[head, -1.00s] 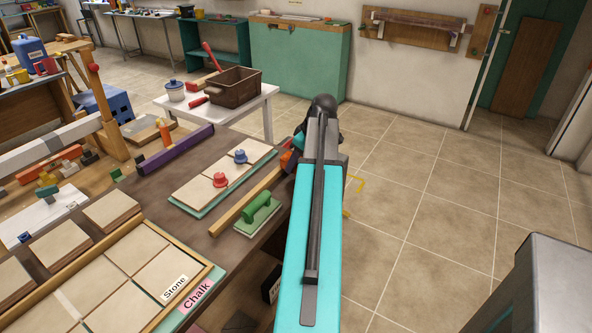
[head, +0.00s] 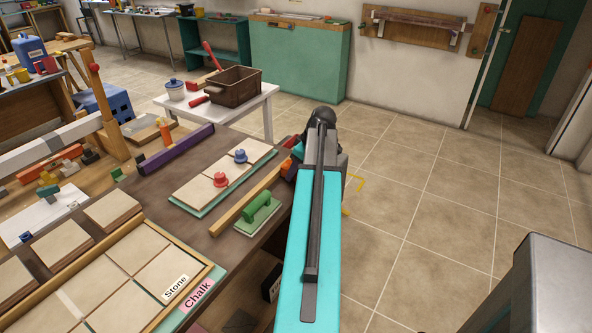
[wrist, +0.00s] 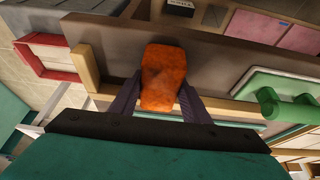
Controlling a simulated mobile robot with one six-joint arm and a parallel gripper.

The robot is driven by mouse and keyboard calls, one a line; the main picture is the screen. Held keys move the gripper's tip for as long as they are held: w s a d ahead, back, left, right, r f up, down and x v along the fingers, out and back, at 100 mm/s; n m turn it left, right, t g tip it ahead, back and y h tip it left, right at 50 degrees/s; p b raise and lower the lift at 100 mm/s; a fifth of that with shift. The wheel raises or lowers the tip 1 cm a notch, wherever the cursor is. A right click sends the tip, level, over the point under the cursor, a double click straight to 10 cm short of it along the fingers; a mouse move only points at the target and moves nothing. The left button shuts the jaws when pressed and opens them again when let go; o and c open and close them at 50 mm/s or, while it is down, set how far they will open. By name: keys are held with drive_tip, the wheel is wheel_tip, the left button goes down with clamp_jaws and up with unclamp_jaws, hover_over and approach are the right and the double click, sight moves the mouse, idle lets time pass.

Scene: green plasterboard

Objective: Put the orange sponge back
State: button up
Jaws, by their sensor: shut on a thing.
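The orange sponge (wrist: 162,72) is between the two dark fingers of my gripper (wrist: 160,92) in the wrist view. My gripper is shut on it, with a finger on each side. The sponge is over or beside the edge of the dark workbench (head: 221,243); whether it touches anything cannot be told. In the head view only a small orange patch (head: 286,166) shows beside the end of my arm, which hides most of the gripper and the sponge.
A wooden strip (head: 246,199) and a green-handled float (head: 262,210) lie on the bench left of my arm. Behind them is a tile panel (head: 192,190) with red and blue knobs. A white table (head: 255,107) holds a brown crate (head: 235,85).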

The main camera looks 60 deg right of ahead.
drive_tip(key=shift+f, duration=0.15)
drive_tip(key=o, duration=1)
drive_tip(key=shift+b+v, duration=0.85)
drive_tip(key=shift+v, duration=5.3)
